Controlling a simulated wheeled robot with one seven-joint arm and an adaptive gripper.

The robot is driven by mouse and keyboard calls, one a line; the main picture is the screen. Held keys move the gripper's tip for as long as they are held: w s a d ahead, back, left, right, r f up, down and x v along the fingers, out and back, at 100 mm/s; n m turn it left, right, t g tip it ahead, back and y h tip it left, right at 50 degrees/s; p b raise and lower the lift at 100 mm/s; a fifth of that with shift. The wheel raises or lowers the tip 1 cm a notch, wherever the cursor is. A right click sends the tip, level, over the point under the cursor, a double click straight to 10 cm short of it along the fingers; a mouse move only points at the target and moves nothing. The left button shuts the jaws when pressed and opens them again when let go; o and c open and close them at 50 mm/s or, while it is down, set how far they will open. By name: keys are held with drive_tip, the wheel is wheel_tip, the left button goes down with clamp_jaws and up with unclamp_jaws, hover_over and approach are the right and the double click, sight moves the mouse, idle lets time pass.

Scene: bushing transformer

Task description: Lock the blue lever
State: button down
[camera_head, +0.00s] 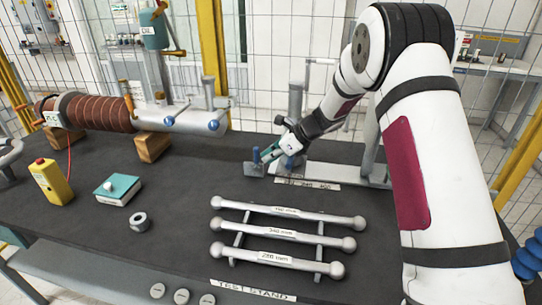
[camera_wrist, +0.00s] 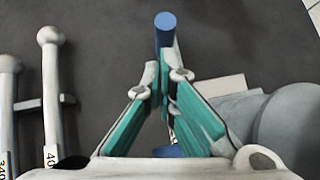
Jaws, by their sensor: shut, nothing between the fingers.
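The blue lever shows in the wrist view as an upright blue cylinder (camera_wrist: 165,30), just beyond the tips of my gripper (camera_wrist: 160,72). In the head view the small blue post (camera_head: 256,155) stands on a grey metal block (camera_head: 254,169) near the middle of the table. My gripper (camera_head: 267,155), with teal fingers, reaches down from the right beside it. The fingers are close together at the tips and hold nothing. Whether a fingertip touches the lever I cannot tell. Another blue part (camera_wrist: 168,151) shows low between the fingers, mostly hidden.
A rack of bars with ball ends (camera_head: 285,235) lies in front of my gripper. At the left are the ribbed brown bushing (camera_head: 95,113), a yellow button box (camera_head: 50,182), a teal box (camera_head: 117,190) and a nut (camera_head: 140,221). A wire fence stands behind the table.

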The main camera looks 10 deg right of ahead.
drive_tip(key=shift+w+a+r+h, duration=0.1)
drive_tip(key=shift+a+r+h, duration=0.05)
drive_tip(key=shift+h, duration=0.25)
